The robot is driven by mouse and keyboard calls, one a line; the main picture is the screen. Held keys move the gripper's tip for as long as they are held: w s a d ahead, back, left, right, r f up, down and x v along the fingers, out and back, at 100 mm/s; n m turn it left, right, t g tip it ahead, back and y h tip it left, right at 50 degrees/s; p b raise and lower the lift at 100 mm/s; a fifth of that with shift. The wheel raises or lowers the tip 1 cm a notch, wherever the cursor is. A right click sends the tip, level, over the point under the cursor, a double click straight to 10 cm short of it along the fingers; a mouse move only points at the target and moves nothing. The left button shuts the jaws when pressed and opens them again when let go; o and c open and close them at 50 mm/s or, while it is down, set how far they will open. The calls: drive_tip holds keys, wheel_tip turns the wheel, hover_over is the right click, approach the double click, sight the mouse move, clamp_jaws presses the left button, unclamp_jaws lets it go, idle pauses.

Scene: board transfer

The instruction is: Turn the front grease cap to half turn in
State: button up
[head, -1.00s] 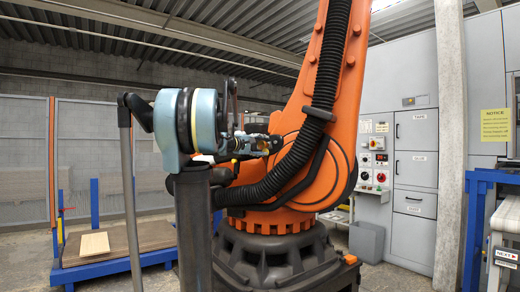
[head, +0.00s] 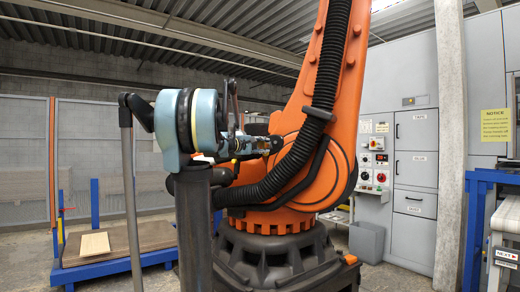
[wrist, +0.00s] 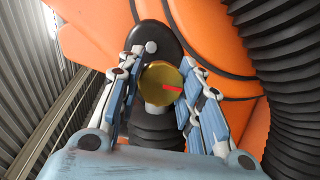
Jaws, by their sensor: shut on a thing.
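The grease cap (wrist: 160,75) is a round brass-coloured cap with a short red mark. In the wrist view it sits between the fingers of my gripper (wrist: 160,85), which is shut on it. The red mark lies right of the cap's centre and points right, tilted slightly down. Below the cap is a pale collar (wrist: 158,108). In the head view my gripper (head: 272,146) reaches the orange machine's lower arm, and the cap cannot be made out there.
The orange robot arm (head: 330,110) stands close in front on its dark base (head: 285,260). A thick black ribbed hose (wrist: 270,60) runs close on the right in the wrist view. Grey cabinets (head: 415,150) stand to the right. A blue-framed board stack (head: 115,245) is at left.

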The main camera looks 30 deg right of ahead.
drive_tip(key=shift+f, duration=0.1)
drive_tip(key=o, duration=1.1)
drive_tip(key=shift+a, duration=0.1)
drive_tip(key=v, duration=1.1)
drive_tip(key=shift+a+f, duration=0.1)
drive_tip(key=shift+a, duration=0.3)
drive_tip(key=s+a+f+m+y, duration=0.1)
drive_tip(key=s+a+f+y, duration=0.4)
drive_tip(key=f, duration=1.2)
drive_tip(key=s+a+f+g+y, duration=0.1)
drive_tip(key=s+a+f+y, duration=0.5)
drive_tip(key=s+a+f, duration=0.8)
drive_tip(key=s+a+f+m+g+y, duration=0.1)
drive_tip(key=s+a+f+y, duration=0.5)
drive_tip(key=a+f, duration=0.9)
drive_tip(key=shift+s+a+f+m, duration=0.1)
drive_tip(key=shift+s+f+m, duration=0.05)
drive_tip(key=shift+s+f, duration=0.9)
drive_tip(key=shift+s+a+f+m, duration=0.1)
drive_tip(key=shift+s+f+m, duration=0.05)
drive_tip(key=shift+s+f, duration=0.9)
